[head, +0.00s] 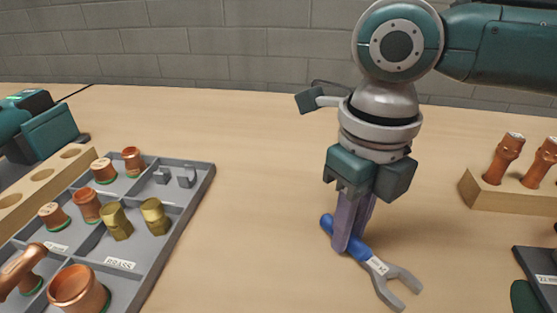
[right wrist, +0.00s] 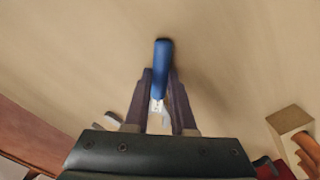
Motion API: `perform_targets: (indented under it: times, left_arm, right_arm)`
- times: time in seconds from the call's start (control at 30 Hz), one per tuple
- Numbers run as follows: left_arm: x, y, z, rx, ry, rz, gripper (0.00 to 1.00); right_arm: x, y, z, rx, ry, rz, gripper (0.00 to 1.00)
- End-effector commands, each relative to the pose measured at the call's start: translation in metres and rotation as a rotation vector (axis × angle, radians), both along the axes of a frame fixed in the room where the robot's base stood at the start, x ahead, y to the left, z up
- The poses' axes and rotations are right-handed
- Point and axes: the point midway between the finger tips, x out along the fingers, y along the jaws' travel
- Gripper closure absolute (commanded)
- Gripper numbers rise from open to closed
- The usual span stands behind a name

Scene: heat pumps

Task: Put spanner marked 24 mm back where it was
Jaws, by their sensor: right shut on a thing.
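A spanner (head: 378,265) with a blue handle and a grey open jaw has a small white label that I cannot read. My right gripper (head: 347,243) points down and is shut on the blue handle. In the right wrist view the handle's end (right wrist: 163,56) sticks out between the fingers (right wrist: 160,92). The spanner's open jaw points to the lower right in the head view. It is low over the bare table, and I cannot tell whether it touches.
A grey divided tray (head: 185,215) with copper and brass fittings stands at left, beside a wooden block with holes (head: 42,175). At right are a wooden holder (head: 505,195) with copper-coloured handles and a dark labelled tray (head: 535,262), cut off by the edge. The middle table is clear.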

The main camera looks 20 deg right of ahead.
Motion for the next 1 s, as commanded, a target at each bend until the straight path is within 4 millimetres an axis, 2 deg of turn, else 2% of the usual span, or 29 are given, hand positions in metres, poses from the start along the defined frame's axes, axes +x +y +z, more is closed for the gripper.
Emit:
perform_targets:
  times: [0.23,0.27,0.5,0.77,0.87,1.0]
  left_arm:
    - [0.000,0.000,-0.001,0.000,0.000,0.000,0.00]
    - [0.000,0.000,-0.001,0.000,0.000,0.000,0.00]
    - [0.000,0.000,0.000,-0.002,-0.001,0.002,0.00]
    - [0.000,-0.002,0.000,-0.009,-0.001,0.007,0.00]
    - [0.000,-0.003,0.003,-0.010,-0.001,0.007,0.00]
    - [0.001,-0.003,0.008,-0.010,-0.002,0.007,0.00]
  right_arm:
    - [0.000,0.000,-0.003,0.000,0.000,0.000,1.00]
    - [0.000,0.000,-0.002,0.000,0.000,0.000,0.73]
    - [0.000,0.000,-0.002,0.000,0.000,0.000,0.47]
    - [0.000,0.000,0.000,0.000,0.000,0.000,0.47]
    - [0.001,0.000,0.008,0.000,-0.002,0.001,0.47]
    - [0.001,0.000,0.035,0.001,-0.005,0.000,0.47]
